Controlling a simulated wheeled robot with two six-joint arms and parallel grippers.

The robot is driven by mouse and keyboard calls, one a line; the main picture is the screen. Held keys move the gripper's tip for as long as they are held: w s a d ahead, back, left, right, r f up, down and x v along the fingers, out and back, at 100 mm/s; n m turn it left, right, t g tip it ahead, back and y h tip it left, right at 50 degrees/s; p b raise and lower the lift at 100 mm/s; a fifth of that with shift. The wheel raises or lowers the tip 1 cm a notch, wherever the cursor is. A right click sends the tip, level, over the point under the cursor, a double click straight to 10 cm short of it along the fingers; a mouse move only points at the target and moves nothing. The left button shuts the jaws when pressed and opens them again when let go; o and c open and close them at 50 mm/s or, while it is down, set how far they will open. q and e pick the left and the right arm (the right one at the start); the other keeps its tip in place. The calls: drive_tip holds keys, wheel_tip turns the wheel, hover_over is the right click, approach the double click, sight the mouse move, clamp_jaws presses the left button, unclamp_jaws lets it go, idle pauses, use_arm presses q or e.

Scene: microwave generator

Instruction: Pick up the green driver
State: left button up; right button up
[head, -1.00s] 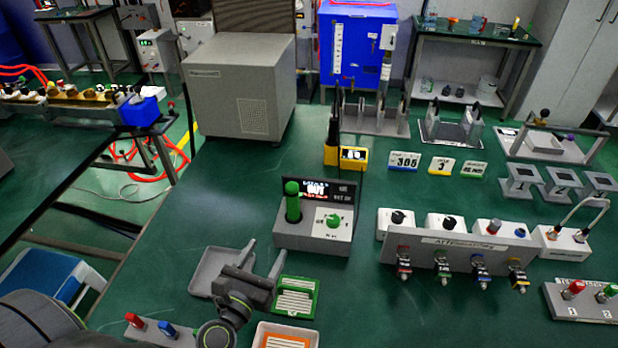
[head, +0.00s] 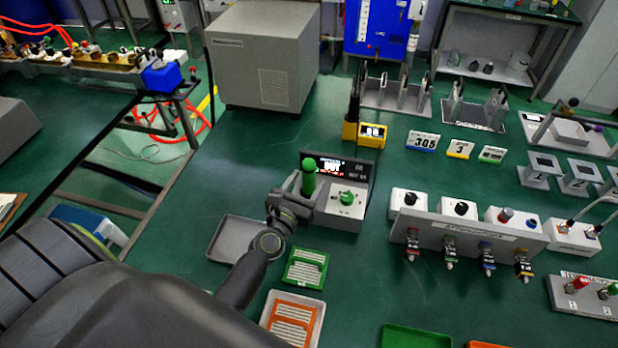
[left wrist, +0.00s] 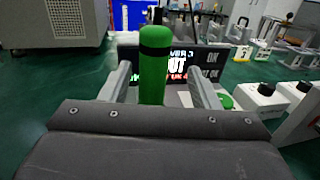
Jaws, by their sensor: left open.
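The green driver (head: 308,176) stands upright in a grey station with a lit display (head: 344,199) and a green knob. In the left wrist view the driver (left wrist: 154,66) rises between the two fingers of my left gripper (left wrist: 160,85). The fingers are spread, with a gap on both sides of the driver. In the head view my left gripper (head: 302,195) is at the station's left side, around the driver's lower part. The driver's base is hidden behind the gripper body. My right gripper is not in view.
A grey tray (head: 215,240), a green tray (head: 289,271) and an orange-lined tray (head: 271,306) lie near my left arm. A yellow device (head: 370,141) stands behind the station. A panel with several connectors (head: 470,240) is to the right. Green table surface is clear between.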

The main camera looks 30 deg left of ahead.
use_arm(q)
drive_tip(key=w, duration=0.2)
drive_tip(key=w+a, duration=0.1)
drive_tip(key=w, duration=0.2)
drive_tip(key=shift+w, duration=0.25)
drive_tip(key=c, duration=1.1)
drive_tip(key=shift+r, duration=0.1)
drive_tip(key=shift+c, duration=0.4)
